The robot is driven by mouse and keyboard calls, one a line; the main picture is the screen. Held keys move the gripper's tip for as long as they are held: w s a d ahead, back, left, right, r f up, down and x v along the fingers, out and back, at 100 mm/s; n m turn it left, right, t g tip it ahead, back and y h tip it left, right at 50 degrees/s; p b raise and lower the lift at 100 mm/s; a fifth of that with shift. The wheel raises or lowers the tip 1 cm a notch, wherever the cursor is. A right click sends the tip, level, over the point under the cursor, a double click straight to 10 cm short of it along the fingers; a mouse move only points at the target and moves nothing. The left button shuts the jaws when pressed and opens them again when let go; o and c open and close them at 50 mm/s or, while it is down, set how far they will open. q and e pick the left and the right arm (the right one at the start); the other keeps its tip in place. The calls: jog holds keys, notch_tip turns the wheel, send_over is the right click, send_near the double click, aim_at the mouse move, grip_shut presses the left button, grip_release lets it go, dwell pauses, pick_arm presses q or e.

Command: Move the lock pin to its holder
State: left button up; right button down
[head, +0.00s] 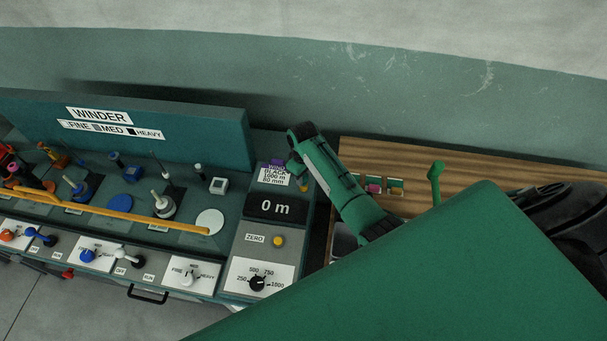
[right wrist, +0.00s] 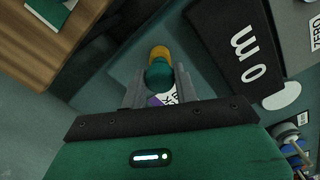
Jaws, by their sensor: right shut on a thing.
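My right gripper (head: 294,165) is above the right end of the winder console, beside the paper job card (head: 272,177). In the right wrist view its two fingers (right wrist: 158,82) are closed on a rounded teal piece (right wrist: 160,73). A yellow part (right wrist: 159,53) shows just beyond that piece. The held piece may be the lock pin; most of it is hidden between the fingers. A purple patch (right wrist: 156,99) shows behind the fingers, and a purple bit (head: 277,163) shows by the card in the head view. I cannot pick out the holder for sure. My left gripper is not in view.
The winder console (head: 200,120) carries a 0 m display (head: 270,208), knobs, spindles and a long yellow bar (head: 130,211). A wooden bench (head: 405,158) stands to the right with small coloured pieces (head: 374,187) and a green upright handle (head: 436,180).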

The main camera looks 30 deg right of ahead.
jog(key=shift+f, duration=0.35)
jog(key=c, duration=1)
grip_release()
notch_tip(320, 180, up, 14)
jog(key=b, duration=0.4)
jog(key=shift+f, duration=0.2)
